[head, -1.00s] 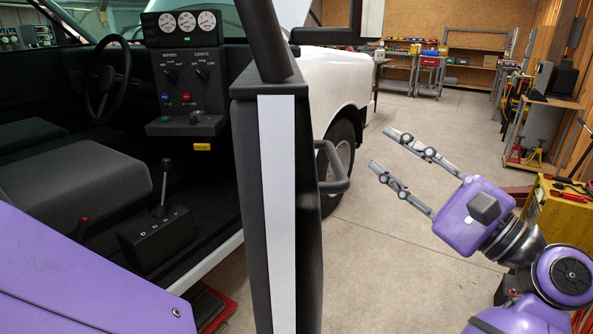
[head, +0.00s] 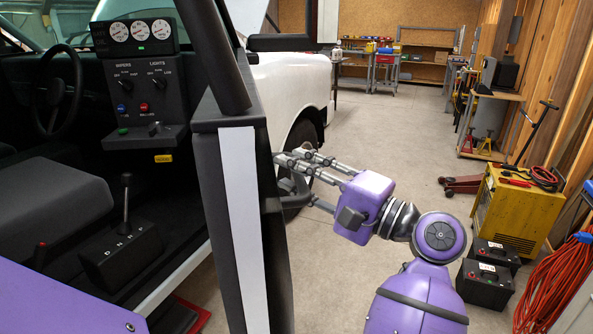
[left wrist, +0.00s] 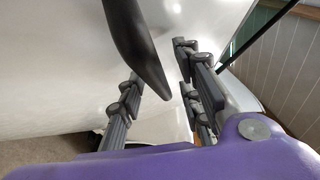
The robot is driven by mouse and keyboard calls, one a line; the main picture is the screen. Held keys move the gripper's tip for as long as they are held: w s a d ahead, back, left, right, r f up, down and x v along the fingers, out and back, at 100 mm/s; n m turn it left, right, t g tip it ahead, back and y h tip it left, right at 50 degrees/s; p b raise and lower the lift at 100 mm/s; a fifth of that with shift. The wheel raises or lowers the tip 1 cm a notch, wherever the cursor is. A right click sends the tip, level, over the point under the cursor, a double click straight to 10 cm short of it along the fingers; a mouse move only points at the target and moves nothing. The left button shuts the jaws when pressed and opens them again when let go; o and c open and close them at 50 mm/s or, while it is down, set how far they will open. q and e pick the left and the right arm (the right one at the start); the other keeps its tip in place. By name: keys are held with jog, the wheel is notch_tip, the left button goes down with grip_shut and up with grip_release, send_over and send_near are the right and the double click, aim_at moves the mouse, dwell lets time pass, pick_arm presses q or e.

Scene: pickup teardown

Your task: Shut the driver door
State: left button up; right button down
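The driver door (head: 238,215) of the white pickup stands open, its dark end face with a pale strip toward me. A dark bar handle (head: 271,204) sticks out from its outer side. My left gripper (head: 290,173) is at this handle, with its fingers spread. In the left wrist view the black handle (left wrist: 140,45) lies between the open fingers (left wrist: 158,78), with gaps showing. The fingers partly cover the handle in the head view, so I cannot tell whether they touch it. My right gripper is not in view.
The cab with its gauge panel (head: 142,85), seat and gear lever (head: 125,200) lies left of the door. At right stand a yellow cabinet (head: 517,208), black batteries (head: 485,283) and an orange cable coil (head: 553,285).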

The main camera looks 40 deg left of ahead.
pick_arm(q)
grip_shut()
dwell(0.5)
